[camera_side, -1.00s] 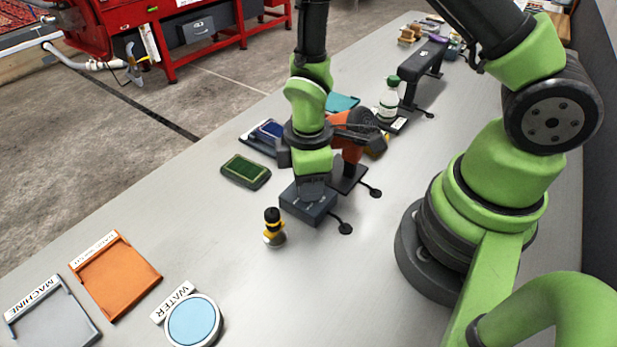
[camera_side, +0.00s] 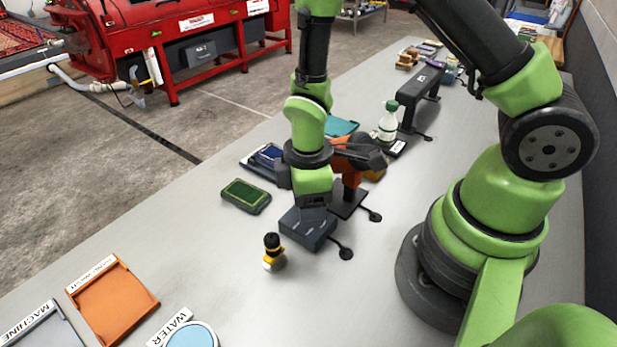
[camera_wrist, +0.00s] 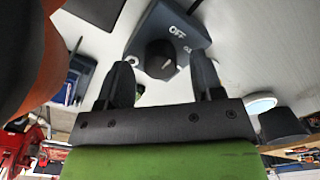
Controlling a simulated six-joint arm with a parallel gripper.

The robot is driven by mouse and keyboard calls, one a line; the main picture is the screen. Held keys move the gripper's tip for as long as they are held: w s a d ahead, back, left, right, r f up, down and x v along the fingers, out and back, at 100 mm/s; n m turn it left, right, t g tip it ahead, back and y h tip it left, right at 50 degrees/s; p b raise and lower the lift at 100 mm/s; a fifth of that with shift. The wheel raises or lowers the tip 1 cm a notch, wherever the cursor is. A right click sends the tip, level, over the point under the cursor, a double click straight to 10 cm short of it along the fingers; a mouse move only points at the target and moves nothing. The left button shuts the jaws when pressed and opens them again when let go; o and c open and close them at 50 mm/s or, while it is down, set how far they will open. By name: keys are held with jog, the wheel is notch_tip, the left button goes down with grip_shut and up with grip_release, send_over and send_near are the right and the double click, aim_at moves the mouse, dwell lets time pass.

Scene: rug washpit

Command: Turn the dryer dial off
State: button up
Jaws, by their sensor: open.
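The dryer dial is a round black knob (camera_wrist: 158,60) on a dark blue-grey box (camera_wrist: 168,28) in the wrist view. White "OFF" lettering shows on the box top beside the knob. In the side view the box (camera_side: 307,232) sits on the bench below my gripper, and the knob is hidden there. My gripper (camera_wrist: 163,68) is open and empty, its two dark fingers apart on either side of the knob as seen from the wrist. In the side view my gripper (camera_side: 313,209) points down over the box. I cannot tell whether it touches the knob.
An orange-and-dark dryer (camera_side: 352,165) on a stand is close behind the box. A small black-and-yellow bottle (camera_side: 273,253) stands in front. A green pad (camera_side: 246,196) lies to the left, and a white bottle (camera_side: 388,124) stands behind.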

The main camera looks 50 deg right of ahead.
notch_tip(320, 180, up, 9)
dwell(0.4)
jog(key=s+d+r+m+t+y, duration=0.1)
jog(key=s+r+m+t, duration=0.2)
jog(key=s+r+m, duration=0.2)
jog(key=s+d+r+m+t+y, duration=0.1)
jog(key=s+r+m+t, duration=0.3)
jog(key=r+m, duration=0.4)
jog(key=shift+s+r, duration=0.45)
jog(key=shift+r, duration=1.8)
